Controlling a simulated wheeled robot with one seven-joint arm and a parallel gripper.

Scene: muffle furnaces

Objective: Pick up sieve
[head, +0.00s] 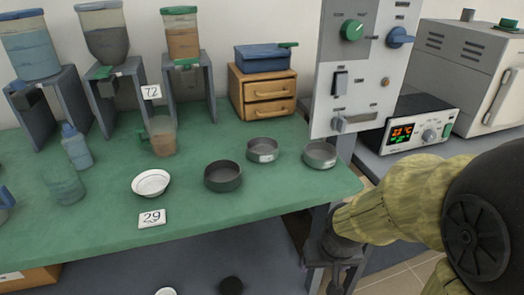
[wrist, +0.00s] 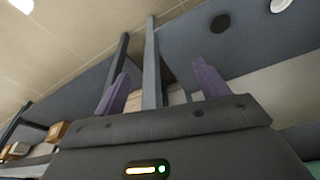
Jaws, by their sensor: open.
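Three round, shallow pans that look like sieves stand on the green table: a dark one (head: 223,176), a grey one with a pale label (head: 262,150), and another labelled grey one (head: 320,155) near the right edge. I cannot see mesh in any, so I cannot tell which is the sieve. My gripper (head: 338,278) hangs low beside the table's right edge, below the tabletop and apart from the pans. In the wrist view its two purple fingers (wrist: 162,88) are spread with nothing between them.
The green table (head: 100,215) also bears a white bowl (head: 151,182), a number card (head: 152,218), bottles, a beaker and hoppers on stands. A wooden drawer box (head: 262,92) stands behind. A grey control panel (head: 365,65) rises at right. A dark round thing (head: 231,285) lies on the lower shelf.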

